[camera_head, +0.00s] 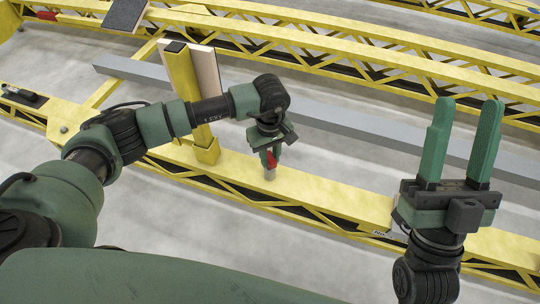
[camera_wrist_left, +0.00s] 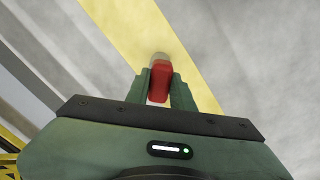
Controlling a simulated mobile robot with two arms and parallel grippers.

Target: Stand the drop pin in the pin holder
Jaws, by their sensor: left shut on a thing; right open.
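My left gripper (camera_head: 268,156) points down over the yellow beam and is shut on the red drop pin (camera_head: 271,160). The red part also shows between the fingers in the left wrist view (camera_wrist_left: 160,80). A short grey cylindrical piece (camera_head: 270,174) sits directly below the red part, at the beam's top face; it also shows in the left wrist view (camera_wrist_left: 160,57). I cannot tell whether this piece is the pin's shank or the pin holder. The pin looks about upright. My right gripper (camera_head: 467,115) is open and empty, fingers up, at the right.
The yellow trolley beam (camera_head: 325,193) runs across the middle. A yellow post (camera_head: 182,80) with a pale panel (camera_head: 206,72) stands left of my left gripper. A long grey bar (camera_head: 350,128) lies behind. A small black device (camera_head: 22,96) is at far left. More yellow trusses (camera_head: 330,62) stand behind.

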